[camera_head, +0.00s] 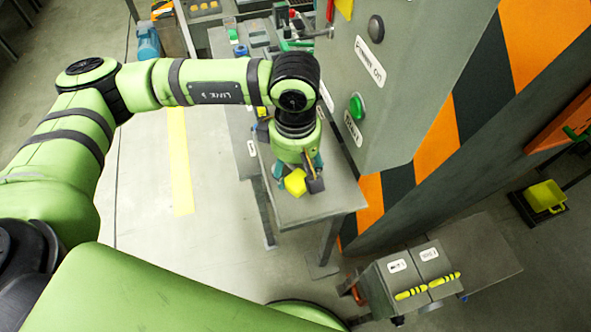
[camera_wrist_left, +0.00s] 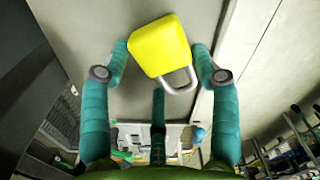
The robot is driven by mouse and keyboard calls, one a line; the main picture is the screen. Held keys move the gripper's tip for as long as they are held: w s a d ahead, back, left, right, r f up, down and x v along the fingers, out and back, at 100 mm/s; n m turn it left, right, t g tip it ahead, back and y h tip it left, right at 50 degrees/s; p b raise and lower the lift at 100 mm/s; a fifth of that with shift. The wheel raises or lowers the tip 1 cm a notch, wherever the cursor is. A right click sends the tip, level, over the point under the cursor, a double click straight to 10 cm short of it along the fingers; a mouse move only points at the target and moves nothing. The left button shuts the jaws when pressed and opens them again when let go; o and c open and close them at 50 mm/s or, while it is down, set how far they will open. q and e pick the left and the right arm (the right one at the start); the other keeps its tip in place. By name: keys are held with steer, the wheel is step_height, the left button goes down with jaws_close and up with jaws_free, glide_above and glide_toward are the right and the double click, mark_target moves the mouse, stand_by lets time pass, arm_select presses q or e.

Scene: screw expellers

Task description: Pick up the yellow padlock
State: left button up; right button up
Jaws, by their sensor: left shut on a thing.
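The yellow padlock (camera_head: 295,182) shows at the end of my left arm, over the grey table (camera_head: 335,197). In the left wrist view the padlock (camera_wrist_left: 160,46) sits between the fingers, slightly tilted, with its silver shackle toward the palm. My left gripper (camera_head: 297,175) points down, its teal fingers shut on the padlock; it also shows in the left wrist view (camera_wrist_left: 161,60). I cannot tell whether the padlock touches the table or is just above it. My right gripper is not in view.
A grey control cabinet (camera_head: 405,75) with a green button (camera_head: 356,106) stands close right of the gripper. Orange and black striped panels (camera_head: 470,110) lie beyond it. Grey boxes with yellow handles (camera_head: 412,280) are at the lower right. Open floor (camera_head: 150,215) lies left of the table.

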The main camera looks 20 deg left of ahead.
mark_target(294, 174)
arm_select(q)
steer(key=r, duration=0.1)
steer(key=r+b, duration=0.2)
steer(key=shift+s+r, duration=0.3)
steer(key=s+a+r+b, duration=0.2)
steer(key=s+r, duration=0.5)
steer(key=s, duration=0.3)
steer(key=shift+s+a, duration=0.35)
steer(key=shift+s, duration=0.05)
steer(key=shift+w+f, duration=0.1)
steer(key=shift+f, duration=0.05)
